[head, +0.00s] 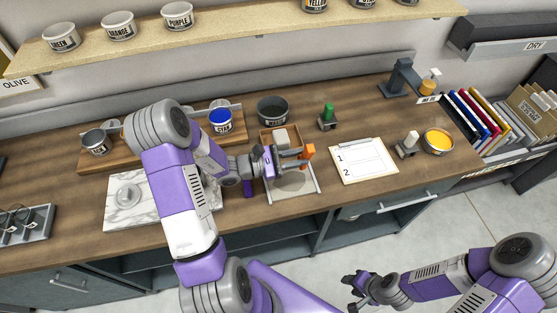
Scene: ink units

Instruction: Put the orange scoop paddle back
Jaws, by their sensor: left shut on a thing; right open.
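The orange scoop paddle (308,153) shows its upright orange handle above a light shallow tray (291,190) on the wooden counter. My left gripper (300,156) reaches in from the left and is shut on the paddle near its handle. The paddle's lower part is hard to make out, so I cannot tell if it touches the tray. My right gripper (356,291) is open and empty, low in front of the counter.
A green-handled paddle (327,112) and a white-handled one (407,142) stand in small holders. A clipboard (363,160), a dark pot (272,109), a blue-ink can (220,120) and a yellow-ink bowl (438,141) are nearby. A marble slab (128,210) lies at left.

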